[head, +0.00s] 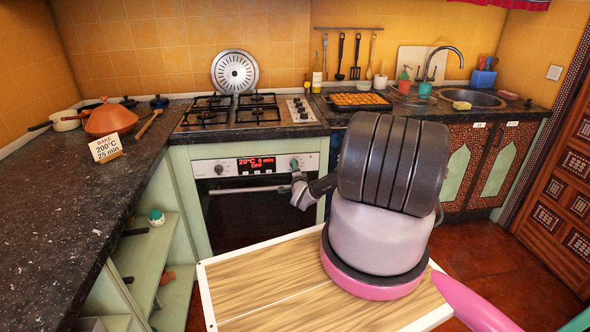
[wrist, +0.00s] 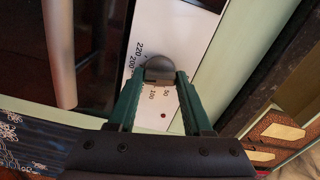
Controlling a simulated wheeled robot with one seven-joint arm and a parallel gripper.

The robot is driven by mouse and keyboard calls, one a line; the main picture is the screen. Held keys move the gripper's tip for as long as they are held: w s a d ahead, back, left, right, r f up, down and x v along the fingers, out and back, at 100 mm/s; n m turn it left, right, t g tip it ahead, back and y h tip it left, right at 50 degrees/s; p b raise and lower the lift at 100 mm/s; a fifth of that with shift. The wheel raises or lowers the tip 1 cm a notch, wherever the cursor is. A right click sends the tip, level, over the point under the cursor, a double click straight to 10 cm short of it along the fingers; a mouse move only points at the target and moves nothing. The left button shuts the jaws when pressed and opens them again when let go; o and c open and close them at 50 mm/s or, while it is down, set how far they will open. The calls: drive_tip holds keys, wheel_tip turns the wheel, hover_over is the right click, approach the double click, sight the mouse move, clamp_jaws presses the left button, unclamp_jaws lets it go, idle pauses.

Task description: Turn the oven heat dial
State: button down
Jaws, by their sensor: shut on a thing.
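The oven (head: 256,205) is under the hob, with a white control panel. Its right-hand dial (head: 294,163) is the heat dial; the wrist view shows this grey dial (wrist: 159,65) with printed numbers such as 50, 100, 200 and 220 around it. My gripper (head: 296,175) is at this dial. In the wrist view its two green fingers (wrist: 162,76) are shut on the dial's grip from both sides. The dial's exact pointer setting is hard to read. The red display (head: 256,163) reads 20°C, 0 min, OFF.
A second knob (head: 219,168) is at the panel's left. The oven handle (head: 248,189) runs below the panel. A card (head: 106,147) on the left counter (head: 60,215) reads BAKE 200°C 25 min. A tray of orange food (head: 360,100) is right of the hob.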

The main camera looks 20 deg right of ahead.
drive_tip(key=shift+f+m, duration=0.1)
drive_tip(key=shift+m, duration=0.9)
drive_tip(key=shift+c, duration=1.6)
unclamp_jaws()
drive_tip(key=v, duration=1.1)
drive_tip(key=shift+w, duration=0.1)
